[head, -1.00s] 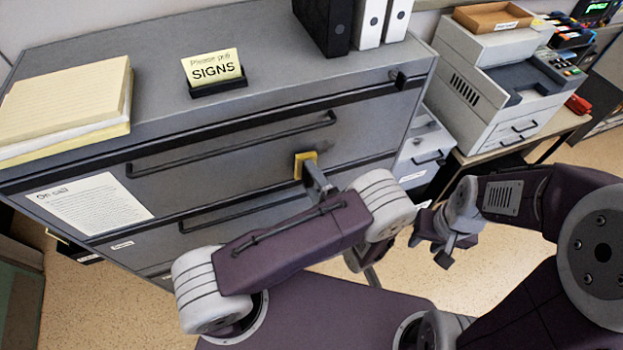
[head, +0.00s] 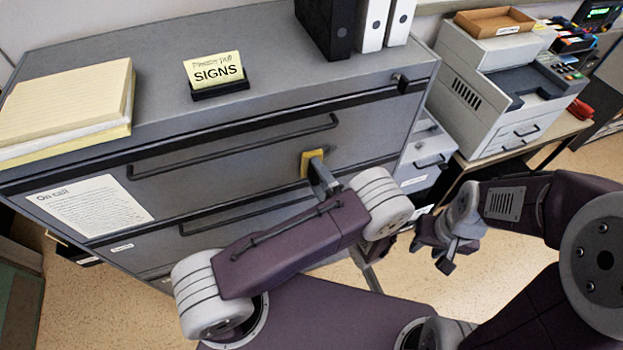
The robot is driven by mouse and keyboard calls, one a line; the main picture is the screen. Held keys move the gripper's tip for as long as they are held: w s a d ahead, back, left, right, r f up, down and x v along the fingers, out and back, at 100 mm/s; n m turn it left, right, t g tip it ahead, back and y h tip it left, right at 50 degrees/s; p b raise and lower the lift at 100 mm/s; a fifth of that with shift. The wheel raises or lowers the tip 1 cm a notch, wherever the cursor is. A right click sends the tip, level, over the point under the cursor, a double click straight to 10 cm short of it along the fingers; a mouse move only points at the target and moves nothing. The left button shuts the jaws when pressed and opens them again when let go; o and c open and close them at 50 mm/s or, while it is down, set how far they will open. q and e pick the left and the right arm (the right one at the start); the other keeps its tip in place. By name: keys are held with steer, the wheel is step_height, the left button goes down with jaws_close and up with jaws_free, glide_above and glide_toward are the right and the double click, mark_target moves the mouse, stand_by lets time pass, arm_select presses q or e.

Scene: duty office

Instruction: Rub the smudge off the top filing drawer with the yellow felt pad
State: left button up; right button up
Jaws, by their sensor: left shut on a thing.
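The yellow felt pad (head: 306,166) is against the front of the top filing drawer (head: 225,160), below the right end of its long dark handle. My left gripper (head: 318,170) is shut on the pad, and its fingers cover part of it. I cannot clearly make out the smudge; a faint darker patch may show beside the pad, and the pad may hide some of it. My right gripper (head: 436,252) hangs empty to the right of the cabinet, with its fingers apart.
On the cabinet top (head: 285,65) stand a paper stack (head: 65,105), a SIGNS card holder (head: 217,78) and several binders (head: 350,22). A notice (head: 90,205) is on the cabinet front at left. A printer (head: 510,85) stands on a table at right.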

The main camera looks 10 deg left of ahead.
arm_select(q)
steer(key=shift+w+d, duration=0.45)
steer(key=shift+d, duration=0.35)
steer(key=w+d+b, duration=0.2)
steer(key=d, duration=0.1)
steer(key=shift+w+d+f, duration=0.1)
steer(key=shift+w+d, duration=0.05)
steer(key=shift+w, duration=0.1)
steer(key=shift+r+p, duration=0.3)
steer(key=shift+p, duration=0.2)
steer(key=shift+s+a+f, duration=0.15)
steer(key=shift+s+a, duration=0.05)
steer(key=shift+a, duration=0.15)
